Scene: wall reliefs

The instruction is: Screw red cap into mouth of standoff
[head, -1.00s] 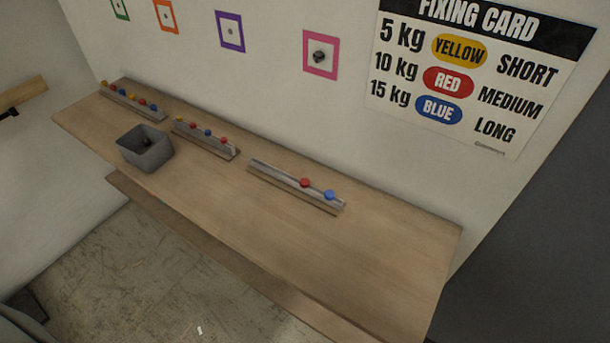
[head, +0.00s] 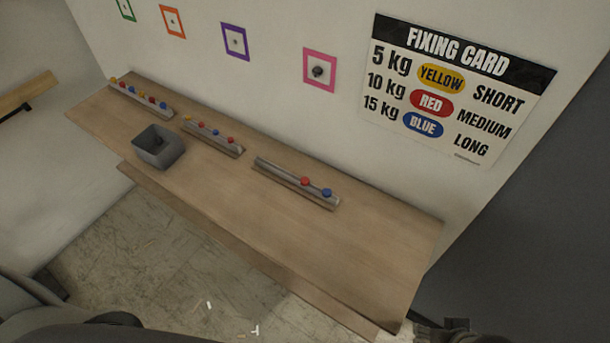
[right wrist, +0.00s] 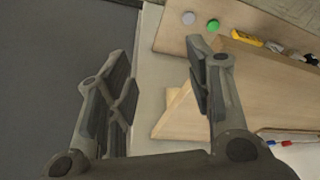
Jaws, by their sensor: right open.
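A red cap (head: 305,181) sits on the right-hand rack (head: 270,170) on the bench, beside a blue cap (head: 326,192). More red caps show among the coloured caps on the middle rack (head: 225,149) and the left rack (head: 150,106). A dark round standoff (head: 318,71) is on the wall inside a pink frame; its mouth is too small to make out. In the right wrist view my right gripper (right wrist: 162,62) is open with nothing between its fingers, apart from any cap. My left gripper is not in view.
A grey bin (head: 170,155) with something dark inside stands on the wooden bench (head: 350,255). The bench's right part is clear. Purple (head: 235,40), orange and green frames and a fixing card (head: 445,90) are on the wall. Small white bits (head: 255,330) lie on the floor.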

